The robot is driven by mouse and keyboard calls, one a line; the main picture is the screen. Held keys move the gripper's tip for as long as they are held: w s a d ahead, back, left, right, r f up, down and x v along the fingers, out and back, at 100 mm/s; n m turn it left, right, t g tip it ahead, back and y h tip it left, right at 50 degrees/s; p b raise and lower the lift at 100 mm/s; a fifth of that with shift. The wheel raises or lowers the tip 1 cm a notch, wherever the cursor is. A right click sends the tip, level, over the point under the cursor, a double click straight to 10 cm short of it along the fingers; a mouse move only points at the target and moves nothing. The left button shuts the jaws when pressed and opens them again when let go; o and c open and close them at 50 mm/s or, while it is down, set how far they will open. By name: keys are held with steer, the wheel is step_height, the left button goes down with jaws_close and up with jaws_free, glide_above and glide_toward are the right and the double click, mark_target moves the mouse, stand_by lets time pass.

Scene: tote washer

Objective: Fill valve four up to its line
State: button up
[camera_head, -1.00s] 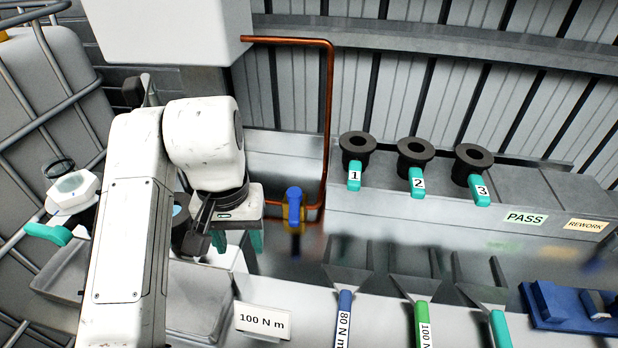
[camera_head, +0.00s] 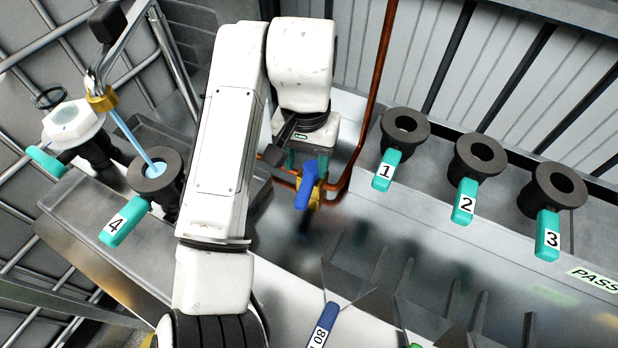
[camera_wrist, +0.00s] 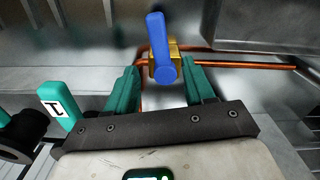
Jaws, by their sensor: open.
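Valve four (camera_head: 172,196) is a dark flanged body with a teal handle (camera_head: 125,221) marked 4, at the left in the head view. A light-blue stream (camera_head: 131,139) runs from a brass-collared spout (camera_head: 102,99) into its open top. I cannot make out the line or the level inside. My gripper (camera_head: 305,161) is open and empty beside a blue tap handle (camera_head: 306,187) on a copper pipe. In the wrist view, the blue handle (camera_wrist: 159,46) stands ahead, between the two teal fingers of my gripper (camera_wrist: 161,68); contact cannot be told.
Valves 1 (camera_head: 387,136), 2 (camera_head: 465,182) and 3 (camera_head: 547,212) stand along the grey ledge on the right. The copper pipe (camera_head: 384,45) rises behind my gripper. A white hexagonal-topped fitting (camera_head: 73,124) stands at the far left. A blue-handled tool (camera_head: 322,327) is at the bottom.

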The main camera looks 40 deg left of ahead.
mark_target(306, 185)
step_height(306, 185, down, 7)
steer(key=shift+r+p, duration=0.15)
steer(key=shift+p, duration=0.25)
steer(key=shift+s, duration=0.1)
steer(key=shift+c, duration=0.4)
jaws_close()
